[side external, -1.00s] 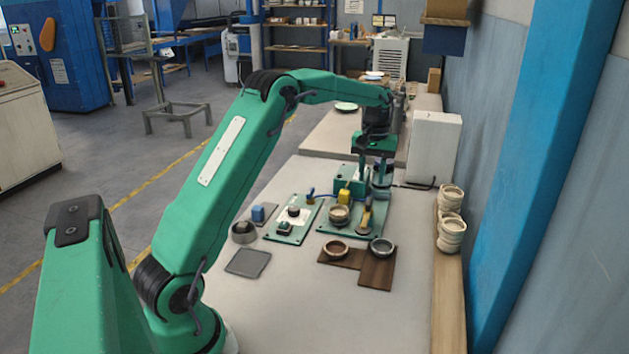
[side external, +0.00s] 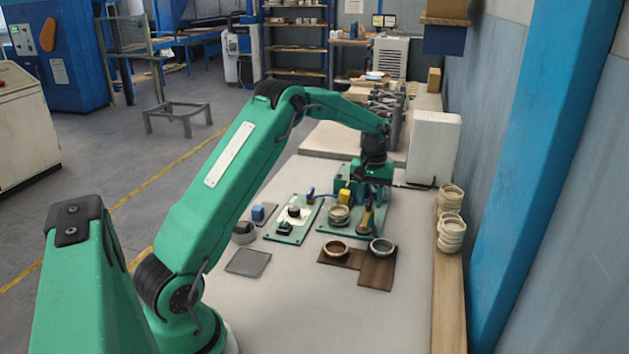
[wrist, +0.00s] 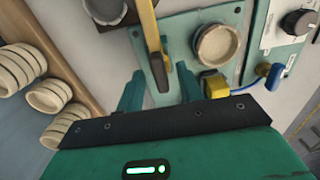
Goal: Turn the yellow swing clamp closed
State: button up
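The yellow swing clamp (side external: 366,219) stands on the green fixture plate, right of the round beige dish (side external: 339,213) in the side view. In the wrist view the clamp's yellow arm (wrist: 149,25) runs beside the dish (wrist: 216,46), not across it. Its dark pivot end lies between my fingers. My gripper (wrist: 160,88) is open, with one green finger on each side of the clamp; I cannot tell whether either touches it. In the side view my gripper (side external: 371,188) is low at the far end of the clamp and hides part of it.
A yellow block (side external: 345,196) with a blue cable sits close by the dish. A control plate with a black knob (side external: 294,211) lies to the left. Dishes on brown boards (side external: 376,272) are in front. Stacked dishes (side external: 451,235) and a white box (side external: 433,148) stand right.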

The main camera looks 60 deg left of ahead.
grip_shut()
jog(key=shift+m, duration=0.4)
jog(key=m, duration=1.2)
jog(key=shift+m, duration=0.3)
jog(key=m, duration=0.4)
jog(key=shift+r+m, duration=0.1)
jog(key=shift+m, duration=0.2)
